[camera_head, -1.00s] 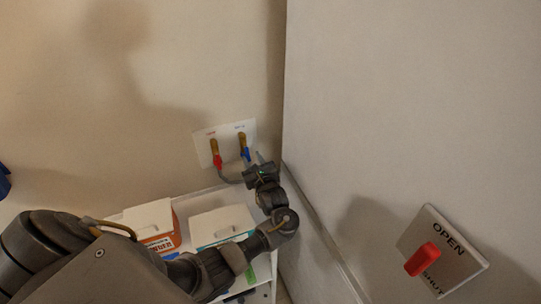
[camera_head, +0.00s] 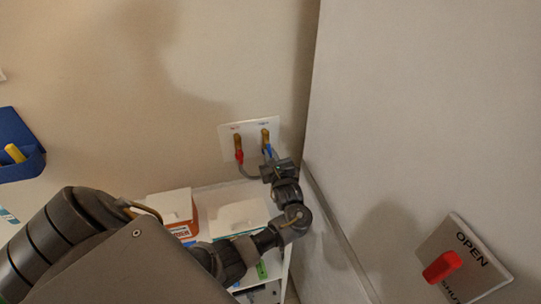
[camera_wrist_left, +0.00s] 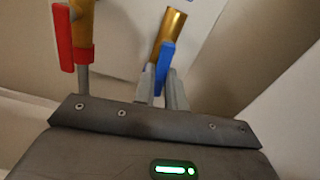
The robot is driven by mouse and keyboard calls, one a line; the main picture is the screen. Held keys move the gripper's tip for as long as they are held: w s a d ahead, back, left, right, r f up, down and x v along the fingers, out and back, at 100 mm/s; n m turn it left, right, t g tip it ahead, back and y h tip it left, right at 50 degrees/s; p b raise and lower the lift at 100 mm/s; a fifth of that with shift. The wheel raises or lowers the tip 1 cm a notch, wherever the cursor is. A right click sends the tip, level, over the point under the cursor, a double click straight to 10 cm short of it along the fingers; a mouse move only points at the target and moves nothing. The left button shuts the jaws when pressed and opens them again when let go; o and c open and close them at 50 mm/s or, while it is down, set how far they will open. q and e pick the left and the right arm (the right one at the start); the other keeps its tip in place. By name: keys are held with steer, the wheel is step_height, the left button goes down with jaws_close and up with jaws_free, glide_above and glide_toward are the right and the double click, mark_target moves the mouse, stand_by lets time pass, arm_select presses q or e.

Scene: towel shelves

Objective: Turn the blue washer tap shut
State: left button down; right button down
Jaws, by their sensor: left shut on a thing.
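The blue washer tap has a brass body (camera_head: 265,136) and a blue lever (camera_head: 268,151) that hangs down from it on the white wall plate. My left gripper (camera_head: 272,161) is at the lower end of this lever. In the left wrist view the blue lever (camera_wrist_left: 165,60) points down between the two grey fingers (camera_wrist_left: 160,92), which are shut on it. The fingers hide part of its lower end. The red tap (camera_head: 239,155) is beside it on the left, with its lever also down; it shows in the left wrist view (camera_wrist_left: 63,38). My right gripper is out of view.
A large pale panel (camera_head: 420,110) stands close on the right, bearing an OPEN/SHUT plate with a red handle (camera_head: 442,267). Below the taps is a white shelf (camera_head: 212,192) with boxes (camera_head: 240,216). A blue wall holder (camera_head: 15,140) is at far left.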

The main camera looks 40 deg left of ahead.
arm_select(q)
steer(key=shift+d+r, duration=0.1)
steer(key=shift+w+d+r+n, duration=0.25)
steer(key=shift+w+r+n, duration=0.15)
steer(key=shift+n, duration=2.35)
steer(key=shift+w+d+r+n, duration=0.3)
steer(key=shift+r+n, duration=0.15)
steer(key=shift+n, duration=2.25)
steer(key=shift+w+d+r+n, duration=0.2)
steer(key=shift+w+r+n, duration=0.2)
steer(key=shift+n, duration=2.35)
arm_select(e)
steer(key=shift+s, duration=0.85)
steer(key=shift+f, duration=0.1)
arm_select(q)
steer(key=c, duration=1.7)
jaws_free()
steer(key=shift+s, duration=0.1)
steer(key=shift+c, duration=0.2)
steer(key=shift+o, duration=1.2)
steer(key=shift+r, duration=0.15)
steer(key=shift+o, duration=0.3)
steer(key=shift+r, duration=0.15)
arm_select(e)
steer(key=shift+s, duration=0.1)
